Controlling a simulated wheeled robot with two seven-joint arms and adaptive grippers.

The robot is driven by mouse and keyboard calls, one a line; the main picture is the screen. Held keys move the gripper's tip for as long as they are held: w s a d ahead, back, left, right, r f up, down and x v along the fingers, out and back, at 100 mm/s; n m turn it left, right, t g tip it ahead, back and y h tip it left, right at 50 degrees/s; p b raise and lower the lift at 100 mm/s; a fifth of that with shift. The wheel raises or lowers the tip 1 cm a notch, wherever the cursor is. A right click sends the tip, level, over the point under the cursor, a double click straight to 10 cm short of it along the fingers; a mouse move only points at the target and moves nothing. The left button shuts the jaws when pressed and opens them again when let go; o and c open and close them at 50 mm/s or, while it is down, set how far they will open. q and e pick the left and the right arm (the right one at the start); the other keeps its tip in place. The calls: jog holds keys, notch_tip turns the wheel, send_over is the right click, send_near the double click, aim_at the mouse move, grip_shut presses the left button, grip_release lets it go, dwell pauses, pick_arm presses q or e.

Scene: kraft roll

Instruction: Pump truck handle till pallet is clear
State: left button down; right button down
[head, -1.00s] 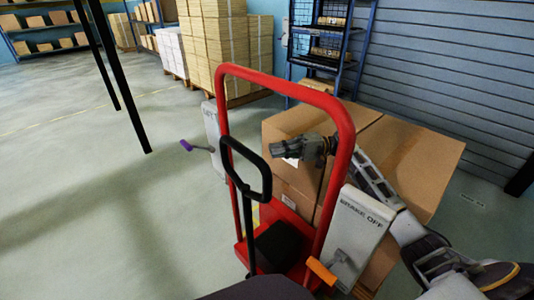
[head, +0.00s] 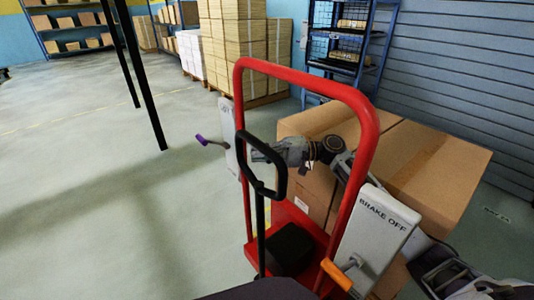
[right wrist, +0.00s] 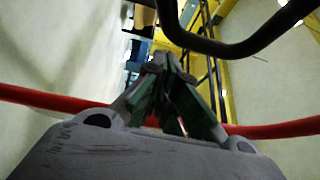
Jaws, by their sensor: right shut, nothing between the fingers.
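The red truck frame (head: 366,120) stands in front of me with a black looped pump handle (head: 281,182) on a black shaft, upright and leaning slightly. My right gripper (head: 257,153) reaches in from the right through the red frame. Its fingertips overlap the upper part of the handle loop in the head view; whether they touch it I cannot tell. In the right wrist view the gripper (right wrist: 163,62) has its green-sided fingers shut and empty, with the black handle bar (right wrist: 235,48) beside the tips, not between them. The pallet is not clearly visible. My left gripper is not in view.
A "BRAKE OFF" panel (head: 378,235) with an orange lever (head: 337,274) is at the frame's right; a purple-tipped lever (head: 203,140) is at its left. Large cardboard boxes (head: 440,165) lie beyond the frame. Open floor (head: 80,200) lies to the left.

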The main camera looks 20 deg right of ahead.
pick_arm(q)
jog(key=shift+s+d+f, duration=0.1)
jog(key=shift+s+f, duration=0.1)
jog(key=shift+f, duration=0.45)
pick_arm(e)
jog(key=shift+s+a, duration=0.55)
jog(key=shift+a, duration=0.2)
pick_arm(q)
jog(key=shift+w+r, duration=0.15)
pick_arm(e)
jog(key=shift+a, duration=0.15)
